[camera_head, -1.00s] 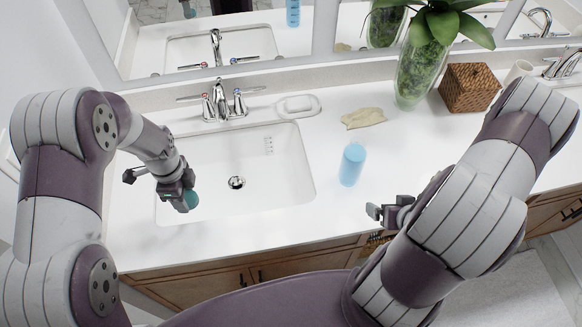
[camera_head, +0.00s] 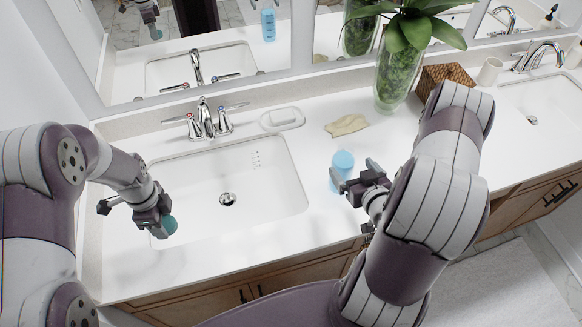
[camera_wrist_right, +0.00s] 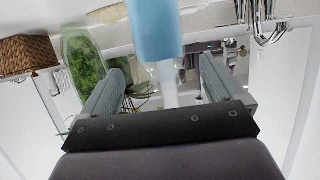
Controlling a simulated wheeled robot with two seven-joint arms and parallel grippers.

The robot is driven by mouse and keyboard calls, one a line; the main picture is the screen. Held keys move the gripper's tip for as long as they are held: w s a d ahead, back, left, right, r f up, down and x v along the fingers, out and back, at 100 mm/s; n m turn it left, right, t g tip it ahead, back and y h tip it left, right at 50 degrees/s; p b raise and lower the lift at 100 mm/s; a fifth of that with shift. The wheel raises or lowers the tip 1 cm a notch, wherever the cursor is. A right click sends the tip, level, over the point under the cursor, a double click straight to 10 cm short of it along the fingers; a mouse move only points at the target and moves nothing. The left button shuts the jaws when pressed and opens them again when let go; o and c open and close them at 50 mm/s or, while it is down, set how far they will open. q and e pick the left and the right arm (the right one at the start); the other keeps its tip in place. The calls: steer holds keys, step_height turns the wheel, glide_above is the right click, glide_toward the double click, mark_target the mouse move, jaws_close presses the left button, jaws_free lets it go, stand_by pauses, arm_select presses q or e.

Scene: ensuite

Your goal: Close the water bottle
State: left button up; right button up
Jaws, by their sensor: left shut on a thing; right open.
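The light blue water bottle (camera_head: 343,163) stands upright on the white counter, right of the sink. My right gripper (camera_head: 358,176) is open in front of it and hides its lower part in the head view. In the right wrist view the bottle (camera_wrist_right: 155,28) shows at the top, beyond and between the two open fingers (camera_wrist_right: 160,85), not clasped. My left gripper (camera_head: 163,226) is shut on a small round teal thing, likely the bottle cap (camera_head: 170,224), held over the front left part of the sink. The bottle's mouth cannot be made out clearly.
The sink (camera_head: 270,205) with its faucet (camera_head: 207,120) lies left of the bottle. A soap dish (camera_head: 282,118), a beige cloth (camera_head: 346,125), a plant vase (camera_head: 395,80) and a wicker box (camera_head: 445,75) stand behind. The counter between sink and bottle is clear.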

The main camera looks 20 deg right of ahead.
mark_target(342, 158)
arm_select(q)
steer(key=shift+r, duration=0.3)
arm_select(e)
steer(key=shift+x, duration=0.8)
arm_select(q)
steer(key=shift+a, duration=0.15)
arm_select(e)
steer(key=shift+w+a+f, duration=0.1)
steer(key=shift+w+f, duration=0.05)
steer(key=shift+w, duration=0.35)
arm_select(q)
steer(key=shift+r+p, duration=0.25)
steer(key=shift+p, duration=0.15)
steer(key=shift+r+p, duration=0.7)
arm_select(e)
steer(key=x, duration=0.4)
steer(key=shift+w+f, duration=0.15)
arm_select(q)
steer(key=shift+w, duration=0.1)
arm_select(e)
steer(key=shift+w+f, duration=0.25)
steer(key=shift+w, duration=0.15)
steer(key=shift+s, duration=0.1)
